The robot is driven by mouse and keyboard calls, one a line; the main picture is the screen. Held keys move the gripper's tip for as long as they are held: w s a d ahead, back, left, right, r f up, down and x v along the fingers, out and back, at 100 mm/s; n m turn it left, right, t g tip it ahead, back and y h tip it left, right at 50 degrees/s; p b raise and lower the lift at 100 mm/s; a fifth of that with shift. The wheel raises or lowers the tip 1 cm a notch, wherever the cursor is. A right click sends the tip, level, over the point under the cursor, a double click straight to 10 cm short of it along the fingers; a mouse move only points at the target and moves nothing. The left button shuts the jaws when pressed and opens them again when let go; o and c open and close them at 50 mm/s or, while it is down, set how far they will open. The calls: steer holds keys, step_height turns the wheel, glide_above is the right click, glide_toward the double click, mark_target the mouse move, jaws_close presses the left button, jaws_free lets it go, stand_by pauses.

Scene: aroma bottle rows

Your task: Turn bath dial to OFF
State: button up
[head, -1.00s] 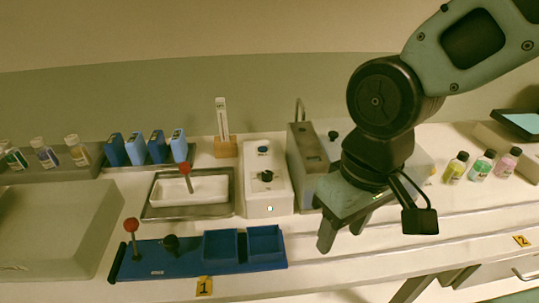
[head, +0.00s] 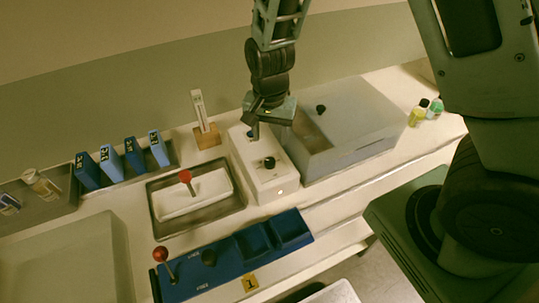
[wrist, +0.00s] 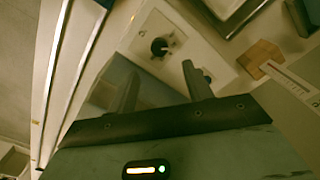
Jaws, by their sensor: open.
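A white control box (head: 262,190) stands between the shallow steel tray and a large grey lidded box. Its top carries a black round dial (head: 269,163), and its front has a small glowing light. In the wrist view, the dial (wrist: 159,46) lies beyond the fingertips with white panel around it. My gripper (head: 252,121) is open and empty above the rear of the white box, near a small blue knob (head: 250,134) that it partly hides. The wrist view shows the fingers (wrist: 160,72) apart and clear of the dial. The dial's setting is too small to read.
The grey box (head: 345,140) with a black knob on its lid stands close on the right. A wooden block holding a thermometer-like strip (head: 199,107) is at left. A red-knobbed lever stands in the tray (head: 160,224); a blue rack (head: 217,276) is in front.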

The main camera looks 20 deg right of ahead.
mark_target(270, 161)
step_height(270, 161, down, 9)
steer(key=shift+f+p, duration=0.1)
steer(key=shift+p, duration=0.4)
steer(key=c, duration=1)
